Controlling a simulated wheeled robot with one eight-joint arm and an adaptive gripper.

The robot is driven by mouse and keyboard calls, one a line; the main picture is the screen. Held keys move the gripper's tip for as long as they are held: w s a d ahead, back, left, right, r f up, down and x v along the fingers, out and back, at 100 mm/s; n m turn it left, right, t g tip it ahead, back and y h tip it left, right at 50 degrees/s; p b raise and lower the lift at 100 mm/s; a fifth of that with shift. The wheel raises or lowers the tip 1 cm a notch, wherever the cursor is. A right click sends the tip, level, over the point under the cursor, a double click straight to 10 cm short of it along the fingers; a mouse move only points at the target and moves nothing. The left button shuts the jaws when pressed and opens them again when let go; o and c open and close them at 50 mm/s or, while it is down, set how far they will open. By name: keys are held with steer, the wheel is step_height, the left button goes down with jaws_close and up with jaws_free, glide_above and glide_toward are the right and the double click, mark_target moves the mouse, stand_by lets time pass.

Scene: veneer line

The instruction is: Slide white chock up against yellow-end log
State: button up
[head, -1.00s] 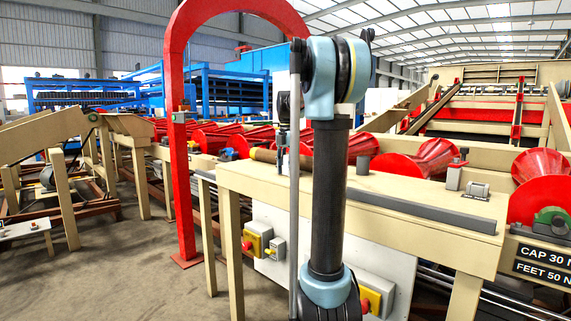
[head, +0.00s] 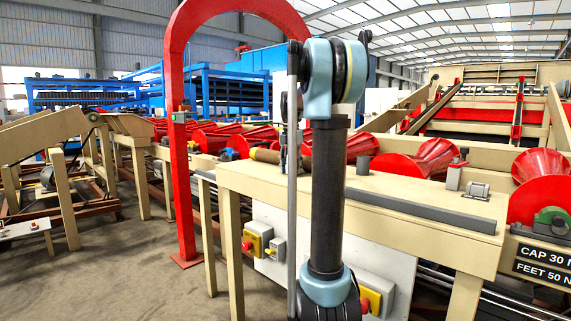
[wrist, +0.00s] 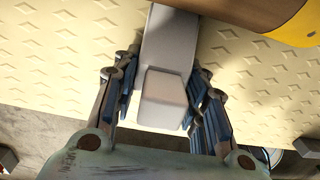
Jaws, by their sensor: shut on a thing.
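The white chock (wrist: 168,40) lies on the tan, diamond-patterned deck between my gripper's fingers in the wrist view. It is a pale grey-white piece with a raised block (wrist: 166,90) at its near end. My gripper (wrist: 163,68) is shut on it. The brown log with the yellow end (wrist: 300,22) crosses the top right of the wrist view. The chock's far end meets the log's edge in the picture; I cannot tell whether they touch. In the head view the log (head: 264,156) shows left of my arm, and the chock is hidden.
A tan bench (head: 400,196) with a grey bar (head: 425,207) stands in front of my arm. Red rollers (head: 405,167) lie behind it, and a red arch (head: 182,140) stands at left. In the wrist view the deck left of the chock is clear.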

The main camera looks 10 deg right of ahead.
steer(key=shift+w+d+f, duration=0.1)
steer(key=shift+w+d, duration=0.2)
steer(key=shift+d, duration=0.15)
stand_by(1.3)
steer(key=o, duration=1.2)
steer(key=shift+o, duration=0.2)
